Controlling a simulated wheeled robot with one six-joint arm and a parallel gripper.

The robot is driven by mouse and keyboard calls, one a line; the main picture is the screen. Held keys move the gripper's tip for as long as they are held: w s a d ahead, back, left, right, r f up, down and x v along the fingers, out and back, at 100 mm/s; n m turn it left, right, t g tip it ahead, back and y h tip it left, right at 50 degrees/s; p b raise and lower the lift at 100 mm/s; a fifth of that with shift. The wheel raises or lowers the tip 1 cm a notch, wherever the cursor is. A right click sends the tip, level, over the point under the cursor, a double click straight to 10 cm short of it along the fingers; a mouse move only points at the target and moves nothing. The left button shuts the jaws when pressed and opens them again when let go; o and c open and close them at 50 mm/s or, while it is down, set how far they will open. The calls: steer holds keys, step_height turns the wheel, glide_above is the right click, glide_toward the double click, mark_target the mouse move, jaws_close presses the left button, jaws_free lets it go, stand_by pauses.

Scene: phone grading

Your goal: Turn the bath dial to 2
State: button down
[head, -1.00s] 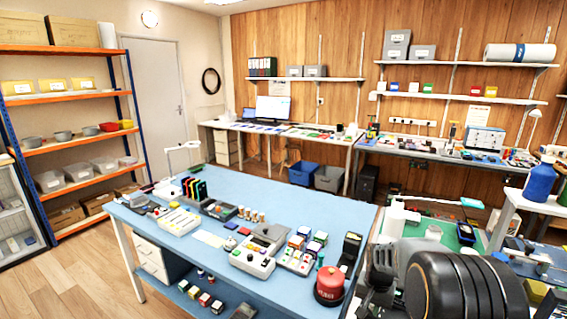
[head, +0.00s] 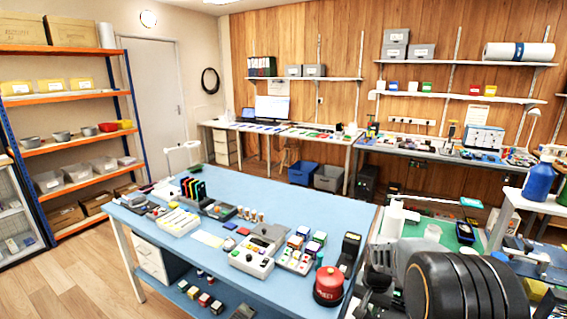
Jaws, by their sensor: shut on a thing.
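My gripper is not in view; only my dark arm links show at the lower right, and they hide part of the bench there. I cannot make out the bath or its dial with certainty in the head view. Whatever my gripper touches is also hidden.
A blue-topped table (head: 345,213) holds a grey control box (head: 250,262), a red round pot (head: 328,286), small coloured blocks and trays. A green mat (head: 465,234) and a blue bottle (head: 538,183) are at the right. Wood floor (head: 85,270) is clear at the left.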

steer(key=shift+s+a+f, duration=0.3)
steer(key=shift+s+f, duration=0.05)
steer(key=shift+f, duration=0.2)
steer(key=shift+w+a+r+g+p, duration=0.1)
steer(key=shift+a+r+g+p, duration=0.15)
steer(key=shift+r+p, duration=0.35)
steer(key=r+p, duration=0.2)
steer(key=r, duration=0.1)
steer(key=r+p, duration=0.1)
steer(key=r, duration=0.1)
steer(key=shift+w+d+p, duration=0.1)
steer(key=shift+d+p, duration=0.2)
